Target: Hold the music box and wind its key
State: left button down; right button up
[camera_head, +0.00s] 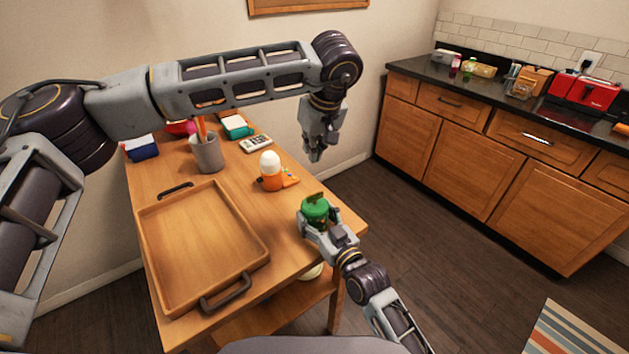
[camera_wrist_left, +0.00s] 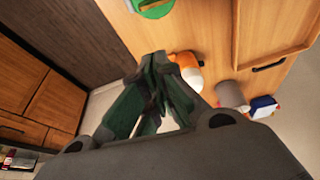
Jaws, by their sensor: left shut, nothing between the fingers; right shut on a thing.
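The green music box (camera_head: 317,212) is at the right front corner of the wooden table, with a small brownish key (camera_head: 315,197) on top. My right gripper (camera_head: 316,224) is shut on the music box from the front, and its fingers hide the lower part. My left gripper (camera_head: 316,155) is shut and empty, pointing down in the air beyond the music box, apart from it. In the left wrist view, the closed fingers (camera_wrist_left: 157,62) are in the middle and part of the green music box (camera_wrist_left: 153,9) shows at the top edge.
A wooden tray (camera_head: 151,235) with dark handles fills the table's left front. A grey cup (camera_head: 207,153), a calculator (camera_head: 256,143) and a blue-and-white box (camera_head: 141,148) are at the back.

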aim_at(315, 198)
dwell(0.4)
pick_arm(q)
jog(key=shift+s+d+f, duration=0.1)
jog(key=shift+s+f, duration=0.05)
jog(key=shift+f, duration=2.2)
jog(key=shift+s+d+f, duration=0.1)
jog(key=shift+s+f, duration=0.05)
jog(key=shift+f, duration=2.2)
